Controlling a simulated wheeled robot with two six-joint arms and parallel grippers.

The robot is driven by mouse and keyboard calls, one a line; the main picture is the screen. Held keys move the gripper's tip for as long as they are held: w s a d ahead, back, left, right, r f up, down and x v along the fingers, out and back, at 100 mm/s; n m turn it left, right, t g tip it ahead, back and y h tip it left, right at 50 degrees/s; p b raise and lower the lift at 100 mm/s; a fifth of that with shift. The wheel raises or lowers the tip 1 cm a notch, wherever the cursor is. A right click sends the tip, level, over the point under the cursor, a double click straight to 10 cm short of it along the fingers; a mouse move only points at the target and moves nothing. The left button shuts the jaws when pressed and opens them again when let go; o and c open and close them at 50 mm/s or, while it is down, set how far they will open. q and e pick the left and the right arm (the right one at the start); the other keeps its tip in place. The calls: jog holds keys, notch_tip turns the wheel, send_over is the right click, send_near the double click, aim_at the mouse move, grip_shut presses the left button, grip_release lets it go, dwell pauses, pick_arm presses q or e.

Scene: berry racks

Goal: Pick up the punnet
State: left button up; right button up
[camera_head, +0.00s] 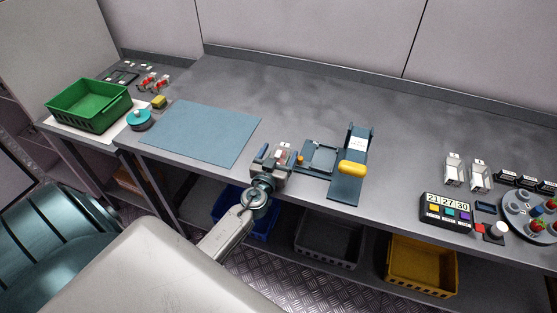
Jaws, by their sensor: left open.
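My left gripper (271,160) is at the front edge of the table, left of a blue-grey scale-like stand. Its jaws are open. A small clear punnet (284,150) with reddish contents seems to sit at or between the jaws, partly hidden by them. I cannot tell whether the fingers touch it. Two pale, empty-looking punnets (454,169) stand side by side on the right of the table. More red-filled pieces (153,83) lie at the far left. My right gripper is not in view.
A blue-grey stand (345,186) with a yellow handle-like piece (352,168) is just right of the gripper. A blue mat (208,133) lies left. A green crate (88,104) is far left. A display panel (446,212) and round tray (516,207) are right. The table's back middle is clear.

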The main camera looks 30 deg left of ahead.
pick_arm(q)
jog(key=shift+s, duration=0.1)
jog(key=shift+c, duration=0.2)
jog(key=c, duration=1.1)
jog(key=shift+r, duration=0.15)
